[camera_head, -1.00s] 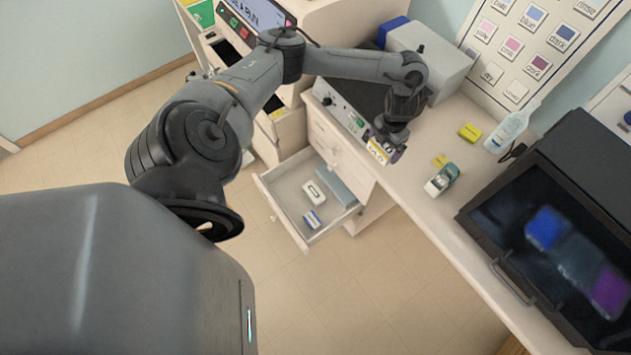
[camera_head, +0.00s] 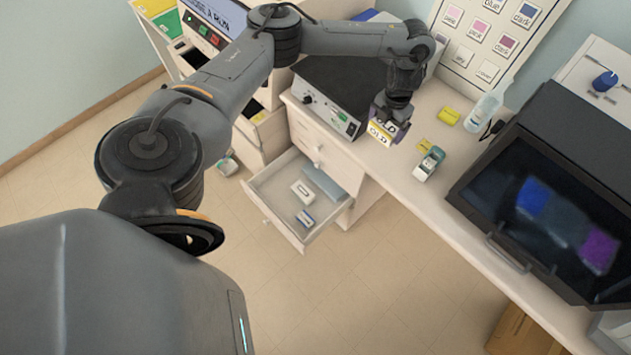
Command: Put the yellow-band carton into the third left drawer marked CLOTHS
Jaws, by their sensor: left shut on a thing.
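My left gripper (camera_head: 391,110) points down over the front of the bench. It is shut on a small carton (camera_head: 381,134) with a yellow band and dark lettering. Fingers and wrist hide part of the carton. A drawer (camera_head: 277,228) in the left pedestal is pulled open, below and left of the gripper. It holds a white box (camera_head: 303,191), a small blue-and-white pack (camera_head: 305,219) and a flat blue-grey item (camera_head: 325,183), with bare floor between them. The carton is apart from the drawer. No drawer marking is readable. My right gripper is not in view.
A black-topped instrument (camera_head: 345,85) stands behind the gripper. The floor before the drawer is clear.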

